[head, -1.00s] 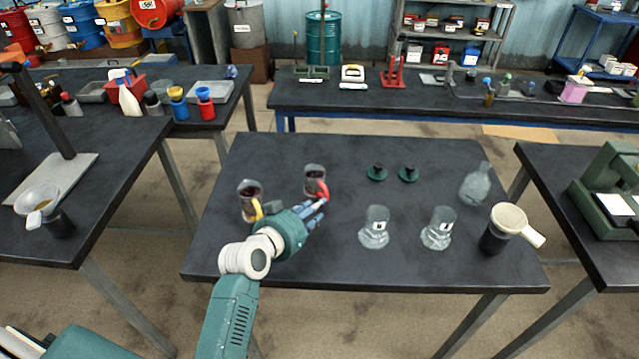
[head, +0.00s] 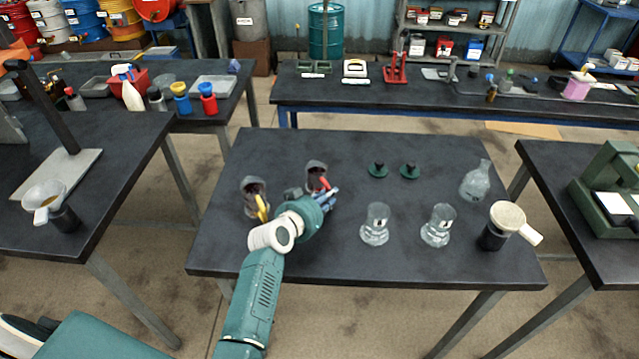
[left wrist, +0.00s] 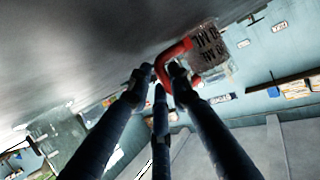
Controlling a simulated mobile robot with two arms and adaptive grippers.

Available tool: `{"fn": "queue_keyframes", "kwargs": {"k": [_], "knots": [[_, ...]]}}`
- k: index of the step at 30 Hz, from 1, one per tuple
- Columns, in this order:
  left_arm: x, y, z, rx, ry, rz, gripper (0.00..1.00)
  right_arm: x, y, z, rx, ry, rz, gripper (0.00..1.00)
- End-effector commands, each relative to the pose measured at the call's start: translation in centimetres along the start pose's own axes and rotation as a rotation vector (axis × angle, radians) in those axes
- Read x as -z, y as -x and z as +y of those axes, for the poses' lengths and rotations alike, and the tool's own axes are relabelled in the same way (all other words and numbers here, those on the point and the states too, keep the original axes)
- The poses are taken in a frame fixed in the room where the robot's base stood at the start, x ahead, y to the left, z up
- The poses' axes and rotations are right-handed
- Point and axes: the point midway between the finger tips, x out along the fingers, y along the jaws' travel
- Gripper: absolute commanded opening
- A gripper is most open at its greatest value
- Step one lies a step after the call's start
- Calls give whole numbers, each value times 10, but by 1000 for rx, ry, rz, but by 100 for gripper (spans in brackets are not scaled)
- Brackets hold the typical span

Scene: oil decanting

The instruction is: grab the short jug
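Two clear jugs with dark contents stand at the left of the middle table. One has a yellow handle (head: 262,208). The red-handled jug (head: 316,173) stands behind it to the right; which is shorter is hard to tell. My left gripper (head: 328,196) is low over the table, just in front of the red-handled jug. In the left wrist view the red-handled jug (left wrist: 209,46) shows dark print, and its red handle passes between my spread left fingers (left wrist: 160,78). The fingers look open, with no clear grip on the handle. My right gripper is out of view.
On the middle table (head: 330,262) stand two clear beakers (head: 375,226), two dark green pieces (head: 377,170), a clear flask (head: 475,181) and a dark container with a pale funnel-like top (head: 507,220). The table's front centre is clear.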

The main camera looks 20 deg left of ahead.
Motion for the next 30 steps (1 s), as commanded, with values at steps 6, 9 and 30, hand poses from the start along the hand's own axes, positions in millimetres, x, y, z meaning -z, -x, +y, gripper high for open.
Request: {"fn": "queue_keyframes", "kwargs": {"k": [6,9,30], "knots": [[1,0,0,1,-1,2,0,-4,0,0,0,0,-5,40],[1,0,0,1,-1,2,0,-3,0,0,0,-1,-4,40],[29,11,0,1,-2,5,0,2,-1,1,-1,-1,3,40]]}}
